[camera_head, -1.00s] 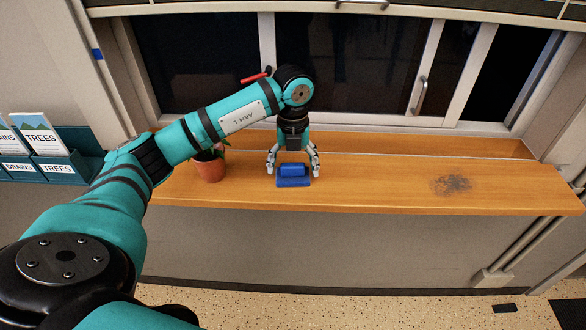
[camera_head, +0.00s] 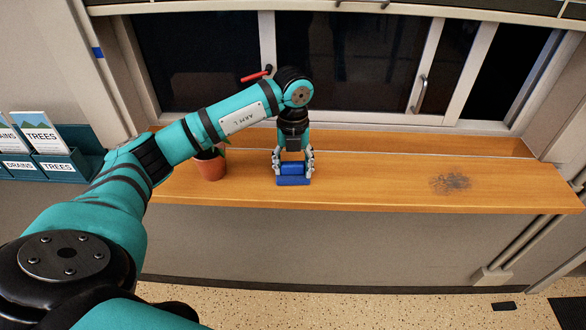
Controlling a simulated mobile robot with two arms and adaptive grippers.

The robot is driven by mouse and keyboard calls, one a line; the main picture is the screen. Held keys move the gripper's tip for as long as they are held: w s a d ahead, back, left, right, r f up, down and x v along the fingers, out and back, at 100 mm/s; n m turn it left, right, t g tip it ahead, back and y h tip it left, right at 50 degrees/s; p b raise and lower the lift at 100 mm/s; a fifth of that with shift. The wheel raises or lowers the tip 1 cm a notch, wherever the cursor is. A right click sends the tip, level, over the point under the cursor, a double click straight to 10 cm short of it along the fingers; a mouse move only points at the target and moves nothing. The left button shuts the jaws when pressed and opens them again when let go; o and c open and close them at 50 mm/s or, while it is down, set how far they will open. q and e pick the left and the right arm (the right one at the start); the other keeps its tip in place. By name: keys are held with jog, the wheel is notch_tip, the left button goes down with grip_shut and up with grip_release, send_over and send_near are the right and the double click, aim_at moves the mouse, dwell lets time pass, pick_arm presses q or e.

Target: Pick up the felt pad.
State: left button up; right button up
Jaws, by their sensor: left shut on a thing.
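The felt pad (camera_head: 293,181) is a small blue block with a raised grip on top. It sits on the wooden counter (camera_head: 370,184) below the window. My left gripper (camera_head: 293,168) points straight down over it and is shut on its raised upper part, one finger on each side. The pad's base appears to rest on the counter. My right gripper is not in view.
A potted plant (camera_head: 211,167) in a terracotta pot stands left of the pad, partly behind my left arm. A dark smudge (camera_head: 451,183) marks the counter to the right. A leaflet rack (camera_head: 60,167) is at the far left. The counter between pad and smudge is clear.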

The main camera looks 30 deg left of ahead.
aim_at(293, 162)
pick_arm(q)
jog(key=shift+r+b, duration=0.5)
jog(key=shift+r, duration=0.1)
notch_tip(293, 162, up, 2)
jog(key=shift+r+b, duration=0.1)
jog(key=shift+b, duration=0.45)
jog(key=s+a+b, duration=0.3)
jog(key=s, duration=0.4)
jog(key=s+a+r+b, duration=0.1)
jog(key=s+a+b, duration=0.1)
jog(key=s, duration=0.6)
jog(key=shift+a+r+b, duration=0.3)
jog(key=shift+a+b, duration=0.1)
jog(key=shift+a, duration=0.1)
